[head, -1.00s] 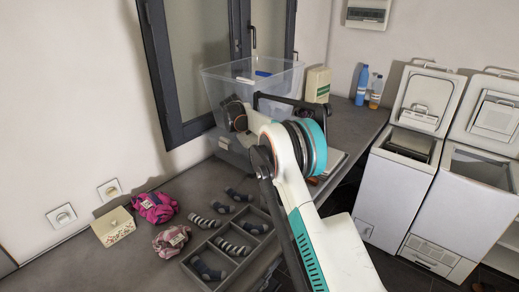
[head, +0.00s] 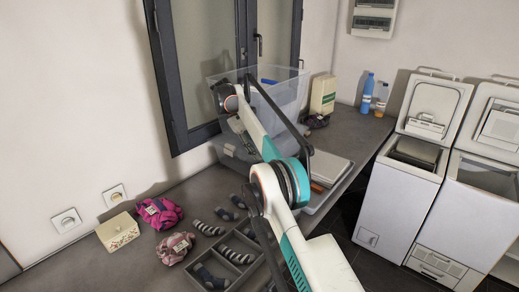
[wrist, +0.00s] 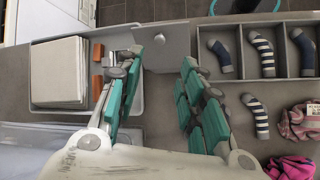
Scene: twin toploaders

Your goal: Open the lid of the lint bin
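A small plain grey box (wrist: 170,46) shows in the wrist view, between the shallow tray and the sock organiser. It looks like the lint bin, but I cannot be sure; its top appears closed. My gripper (wrist: 162,65) is open above the counter, its two teal fingers spread on either side of the view's middle, near the box's close edge. Nothing is held between them. I cannot tell whether a finger touches the box. In the head view my arm hides the box and the gripper.
A shallow tray (wrist: 38,104) with a white stack (wrist: 60,70) and a brown block (wrist: 97,60) lies left of the box. A sock organiser (wrist: 282,22) lies right. A clear tub (head: 290,95) stands by the window. Two toploaders (head: 400,190) (head: 465,215) stand right, lids up.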

